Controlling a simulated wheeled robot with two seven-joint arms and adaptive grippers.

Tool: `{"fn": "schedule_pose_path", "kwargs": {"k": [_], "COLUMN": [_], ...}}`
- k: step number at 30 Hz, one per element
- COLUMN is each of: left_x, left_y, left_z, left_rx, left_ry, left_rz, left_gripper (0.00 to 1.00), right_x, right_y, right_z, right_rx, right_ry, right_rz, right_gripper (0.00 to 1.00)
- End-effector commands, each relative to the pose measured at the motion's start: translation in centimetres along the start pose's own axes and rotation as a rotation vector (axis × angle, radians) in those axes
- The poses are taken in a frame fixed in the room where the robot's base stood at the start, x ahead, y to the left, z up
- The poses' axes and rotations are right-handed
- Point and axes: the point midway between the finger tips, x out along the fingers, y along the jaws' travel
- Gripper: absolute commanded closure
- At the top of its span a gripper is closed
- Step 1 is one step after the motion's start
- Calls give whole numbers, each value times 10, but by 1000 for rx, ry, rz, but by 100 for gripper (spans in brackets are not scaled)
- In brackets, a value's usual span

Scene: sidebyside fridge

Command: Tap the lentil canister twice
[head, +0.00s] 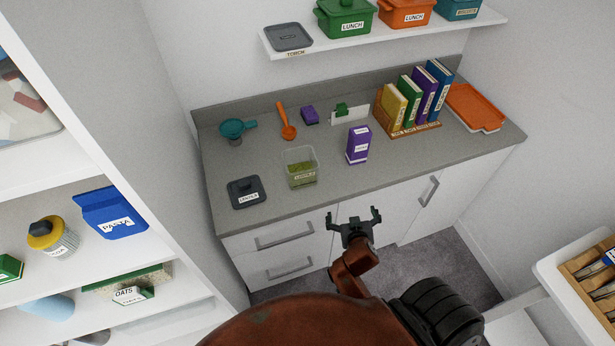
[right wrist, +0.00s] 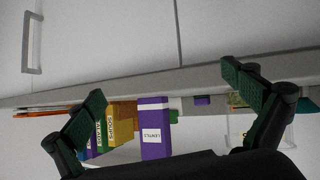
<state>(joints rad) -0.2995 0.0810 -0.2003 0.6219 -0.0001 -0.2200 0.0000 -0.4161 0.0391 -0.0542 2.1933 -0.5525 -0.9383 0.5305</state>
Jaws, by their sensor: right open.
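The lentil canister (head: 300,167) is a clear, open-topped container with green contents and a label. It stands upright on the grey counter, left of the purple labelled box (head: 358,144). A dark labelled lid (head: 246,191) lies to its left. My right gripper (head: 354,217) is open and empty in front of the counter's front edge, to the right of the canister and apart from it. In the right wrist view, the canister (right wrist: 240,124) shows upside down, partly hidden by one finger, and the purple box (right wrist: 153,128) shows between the fingers. My left gripper is not in view.
A teal scoop (head: 233,129), an orange spoon (head: 286,121) and a small purple item (head: 309,116) lie behind the canister. A wooden rack of books (head: 415,130) and an orange tray (head: 473,107) stand to the right. The grey counter (head: 300,205) is bare along its front.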

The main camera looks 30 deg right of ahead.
Motion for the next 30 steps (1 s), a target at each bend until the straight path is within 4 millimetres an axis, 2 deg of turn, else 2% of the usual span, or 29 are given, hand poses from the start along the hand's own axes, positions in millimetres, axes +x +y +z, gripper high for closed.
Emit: {"fn": "schedule_pose_path", "kwargs": {"k": [1,5,8,12,15,18,23,30], "left_x": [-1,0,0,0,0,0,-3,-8], "left_y": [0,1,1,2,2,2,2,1], "left_z": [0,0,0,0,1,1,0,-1], "left_rx": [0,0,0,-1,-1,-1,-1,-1], "left_ry": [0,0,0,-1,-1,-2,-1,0], "left_rz": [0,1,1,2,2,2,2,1], "left_gripper": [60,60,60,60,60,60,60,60], "right_x": [2,8,10,9,6,5,12,40], "right_y": [-2,-15,-35,-77,-107,-125,-136,-143], "right_z": [-19,-62,-92,-127,-142,-148,-157,-178], "right_rx": [23,70,87,96,90,83,78,77], "right_ry": [59,222,342,487,551,580,592,592], "right_rz": [9,6,-29,-122,-197,-244,-266,-264], "right_gripper": [0,0,0,0,0,0,0,0]}}
